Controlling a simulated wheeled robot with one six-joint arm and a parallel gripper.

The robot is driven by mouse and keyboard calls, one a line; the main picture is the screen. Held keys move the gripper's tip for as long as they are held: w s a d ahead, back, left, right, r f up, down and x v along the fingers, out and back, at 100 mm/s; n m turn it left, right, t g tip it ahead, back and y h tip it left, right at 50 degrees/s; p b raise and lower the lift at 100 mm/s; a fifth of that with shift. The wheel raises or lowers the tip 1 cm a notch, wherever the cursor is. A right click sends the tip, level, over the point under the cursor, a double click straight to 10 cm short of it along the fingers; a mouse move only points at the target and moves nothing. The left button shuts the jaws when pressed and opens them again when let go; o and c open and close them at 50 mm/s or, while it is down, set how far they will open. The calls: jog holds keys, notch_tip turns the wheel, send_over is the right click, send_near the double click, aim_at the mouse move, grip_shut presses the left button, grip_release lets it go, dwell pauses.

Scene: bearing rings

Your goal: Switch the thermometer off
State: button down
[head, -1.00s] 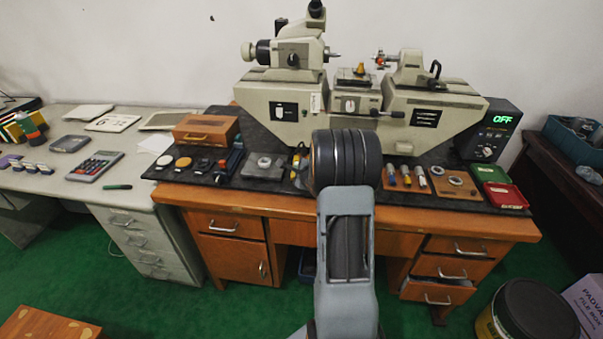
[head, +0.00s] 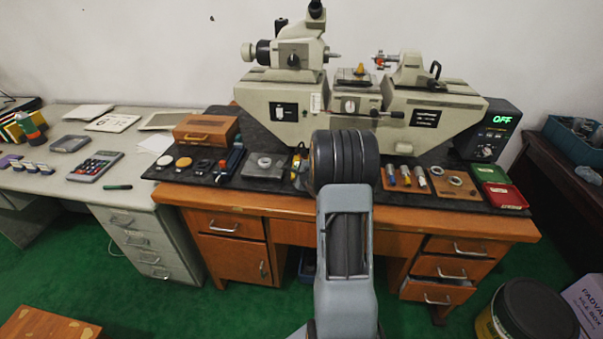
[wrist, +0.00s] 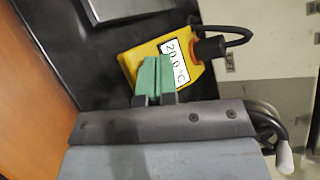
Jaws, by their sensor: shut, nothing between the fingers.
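The thermometer (wrist: 143,55) is a yellow device with a white display that reads 20.0 °C. A dark plug and black cable leave its right end in the wrist view. In the head view a small yellow part of it (head: 296,172) shows left of my arm, on the dark mat. My gripper (wrist: 154,66) has green fingertips pressed together, with nothing between them. The fingertips are over the thermometer's lower edge, just left of the display, and hide part of its face. I cannot tell whether they touch it.
A black box (head: 483,140) at right shows a green OFF. Left of my arm is a grey block (head: 263,166); right of it are a ring board (head: 455,189) and green and red trays (head: 505,196).

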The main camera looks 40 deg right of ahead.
jog(key=shift+f, duration=0.15)
dwell(0.3)
jog(key=shift+s+a+r+p, duration=0.15)
jog(key=shift+r+p, duration=0.4)
jog(key=shift+p, duration=0.2)
notch_tip(320, 180, up, 5)
jog(key=s+a+p, duration=0.1)
jog(key=s+p, duration=0.1)
jog(key=p, duration=0.3)
jog(key=shift+a+r+p, duration=0.2)
jog(key=shift+a+p, duration=0.1)
jog(key=shift+a, duration=0.1)
